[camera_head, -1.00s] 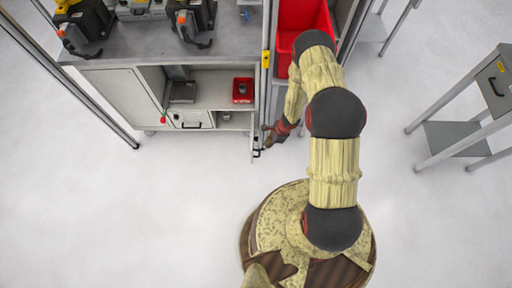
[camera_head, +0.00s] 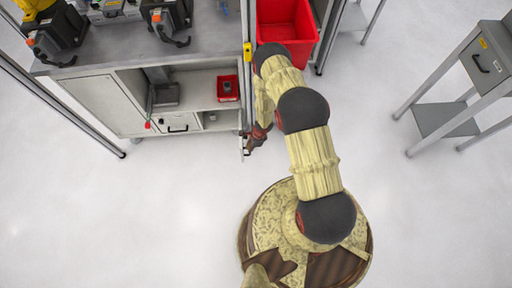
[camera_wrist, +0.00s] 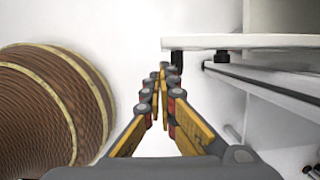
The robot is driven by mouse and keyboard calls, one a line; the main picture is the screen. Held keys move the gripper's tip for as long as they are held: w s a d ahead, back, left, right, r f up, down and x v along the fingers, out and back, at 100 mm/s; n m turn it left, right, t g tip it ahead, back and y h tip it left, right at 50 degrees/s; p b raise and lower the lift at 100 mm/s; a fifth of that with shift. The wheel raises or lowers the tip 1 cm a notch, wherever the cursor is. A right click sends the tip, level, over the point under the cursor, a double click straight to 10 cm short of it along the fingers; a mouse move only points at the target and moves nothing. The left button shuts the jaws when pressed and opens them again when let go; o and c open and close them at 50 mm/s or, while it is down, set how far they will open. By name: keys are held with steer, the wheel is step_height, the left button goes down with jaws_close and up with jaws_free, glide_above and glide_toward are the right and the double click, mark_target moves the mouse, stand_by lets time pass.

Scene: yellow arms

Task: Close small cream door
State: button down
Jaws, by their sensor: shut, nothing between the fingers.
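The small cream door (camera_head: 241,143) stands open at the right end of the grey cabinet, seen nearly edge-on in the head view. In the wrist view the door (camera_wrist: 240,42) is a pale panel edge at the upper right, with a dark handle (camera_wrist: 176,61) near its free end. My gripper (camera_head: 249,149) is just right of the door's outer end. In the wrist view my gripper (camera_wrist: 160,74) has its fingertips together and empty, close to the handle. I cannot tell whether they touch it.
The cabinet's open shelf holds a small red bin (camera_head: 228,88). A large red bin (camera_head: 287,28) stands behind my arm. A grey side table (camera_head: 470,95) is at the right. The floor in front of the cabinet is clear.

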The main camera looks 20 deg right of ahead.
steer(key=shift+w+a, duration=0.15)
steer(key=shift+a, duration=0.3)
